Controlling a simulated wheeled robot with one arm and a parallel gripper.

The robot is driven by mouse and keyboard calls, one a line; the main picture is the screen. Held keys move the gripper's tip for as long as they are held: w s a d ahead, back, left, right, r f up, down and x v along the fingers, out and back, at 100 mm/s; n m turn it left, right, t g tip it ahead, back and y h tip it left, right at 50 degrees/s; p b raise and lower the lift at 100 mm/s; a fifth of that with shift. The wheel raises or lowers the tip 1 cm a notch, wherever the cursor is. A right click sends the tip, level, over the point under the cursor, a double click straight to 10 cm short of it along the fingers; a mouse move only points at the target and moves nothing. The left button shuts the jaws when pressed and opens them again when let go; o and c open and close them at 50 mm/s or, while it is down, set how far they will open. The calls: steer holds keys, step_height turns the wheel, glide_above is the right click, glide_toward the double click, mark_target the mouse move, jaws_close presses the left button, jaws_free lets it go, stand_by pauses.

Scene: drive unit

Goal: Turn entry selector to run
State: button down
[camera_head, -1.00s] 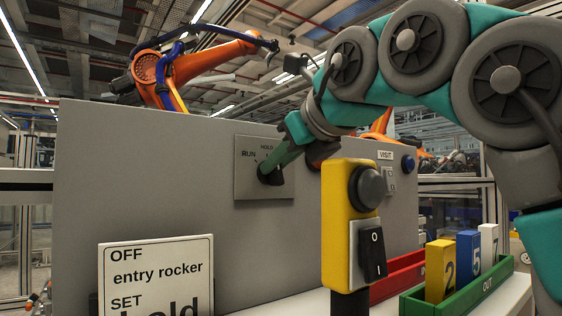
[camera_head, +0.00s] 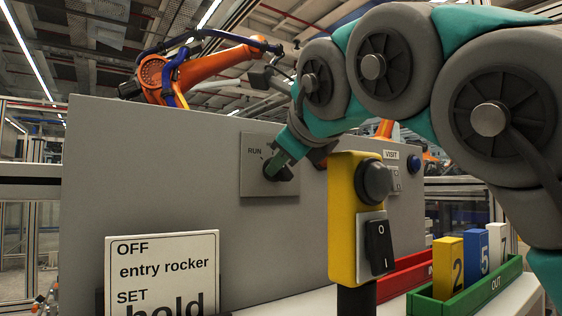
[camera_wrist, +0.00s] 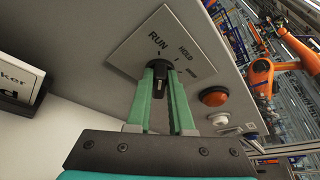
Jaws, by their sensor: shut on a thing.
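The entry selector is a dark knob (camera_wrist: 159,84) on a square grey plate (camera_head: 251,182) fixed to the tall grey panel. The plate carries the marks RUN, HOLD and a third label too small to read. My gripper (camera_wrist: 160,78) has its two green fingers shut on the knob, one on each side. The knob's pointer end is mostly hidden between the fingers, so I cannot tell exactly which mark it points at. In the head view my gripper (camera_head: 281,170) reaches the plate from the right and hides HOLD.
A yellow post (camera_head: 342,220) with a black rocker stands in front, right of the plate. A green OUT tray (camera_head: 470,298) holds numbered blocks beside a red tray (camera_head: 405,276). A sign (camera_head: 160,270) reads "OFF entry rocker SET hold". An orange button (camera_wrist: 213,96) sits near the plate.

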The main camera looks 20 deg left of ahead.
steer(key=shift+r, duration=0.1)
steer(key=c, duration=0.8)
jaws_free()
steer(key=v, duration=1.6)
steer(key=shift+s, duration=0.45)
steer(key=shift+a+r, duration=0.1)
steer(key=shift+r, duration=0.1)
